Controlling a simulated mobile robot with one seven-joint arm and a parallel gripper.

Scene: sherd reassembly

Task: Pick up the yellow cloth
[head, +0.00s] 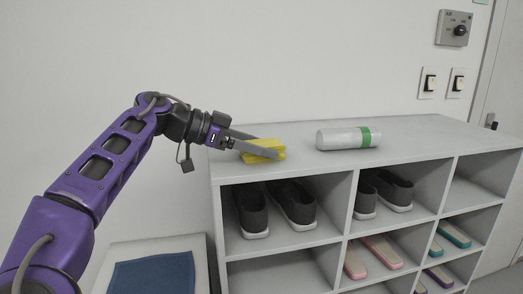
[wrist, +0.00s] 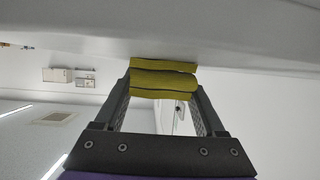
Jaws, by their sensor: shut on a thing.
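The yellow cloth (head: 268,145) is a folded bundle at the left end of the top of the grey shelf unit. My gripper (head: 262,150) reaches in from the left and is shut on the cloth. In the wrist view the cloth (wrist: 163,79) lies between the two fingertips (wrist: 162,92), with its folds showing beyond them. The cloth is at or just above the shelf top; I cannot tell whether it still touches it.
A white bottle with a green band (head: 345,138) lies on its side on the shelf top (head: 300,134), right of the cloth. Dark shoes (head: 293,203) and coloured slippers (head: 382,251) fill compartments below. A blue mat (head: 160,277) lies lower left. The wall is close behind.

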